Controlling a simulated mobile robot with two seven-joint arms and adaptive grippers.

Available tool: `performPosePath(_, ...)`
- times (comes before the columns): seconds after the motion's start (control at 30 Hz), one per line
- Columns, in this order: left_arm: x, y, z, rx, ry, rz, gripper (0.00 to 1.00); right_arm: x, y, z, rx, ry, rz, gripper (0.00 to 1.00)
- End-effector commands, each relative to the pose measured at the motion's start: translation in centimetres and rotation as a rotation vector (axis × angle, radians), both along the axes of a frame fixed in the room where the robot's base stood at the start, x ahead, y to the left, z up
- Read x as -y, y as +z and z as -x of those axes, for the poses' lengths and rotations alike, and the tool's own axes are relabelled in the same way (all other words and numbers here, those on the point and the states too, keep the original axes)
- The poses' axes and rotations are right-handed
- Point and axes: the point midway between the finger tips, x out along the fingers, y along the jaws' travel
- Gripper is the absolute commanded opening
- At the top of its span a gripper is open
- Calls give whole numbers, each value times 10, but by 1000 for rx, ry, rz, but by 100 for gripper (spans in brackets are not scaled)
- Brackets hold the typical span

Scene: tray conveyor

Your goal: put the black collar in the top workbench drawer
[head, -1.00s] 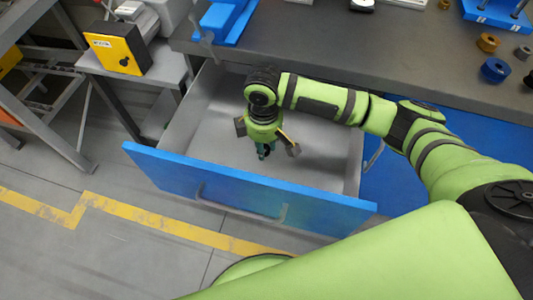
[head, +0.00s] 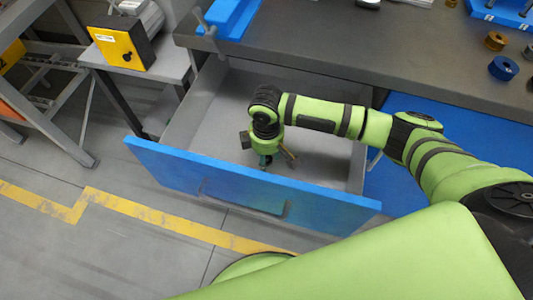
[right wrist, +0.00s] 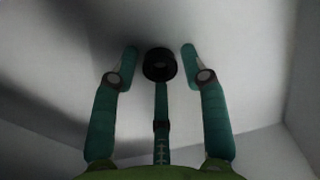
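The top workbench drawer (head: 250,190) is pulled open, with a blue front and a bare grey inside. My right gripper (head: 265,164) points down inside the drawer. In the right wrist view, the fingers of my right gripper (right wrist: 160,56) are spread. The black collar (right wrist: 159,65), a small dark ring, is between the fingertips, with a visible gap on each side. Pale drawer floor shows behind it. I cannot tell whether the collar rests on that floor. In the head view the collar is hidden by my gripper. My left gripper is not in view.
The grey workbench top (head: 400,55) is behind the drawer. A blue ring (head: 503,68) and a brass-coloured ring (head: 495,41) sit on it at the right. A yellow box (head: 121,47) stands on a side table at the left. Floor in front of the drawer is clear.

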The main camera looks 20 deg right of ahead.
Motion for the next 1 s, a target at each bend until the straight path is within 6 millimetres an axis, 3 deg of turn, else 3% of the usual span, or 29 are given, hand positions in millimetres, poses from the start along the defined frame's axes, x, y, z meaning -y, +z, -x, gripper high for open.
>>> performPosePath(0.3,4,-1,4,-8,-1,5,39,0,1,0,0,0,0,55)
performPosePath(0.43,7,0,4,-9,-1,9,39,0,10,0,2,1,-1,55)
performPosePath(0.63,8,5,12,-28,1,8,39,0,49,-1,4,1,-2,55)
performPosePath(0.8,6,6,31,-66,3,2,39,0,86,-1,3,1,-1,55)
performPosePath(1.0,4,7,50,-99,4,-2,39,0,115,0,1,0,-1,55)
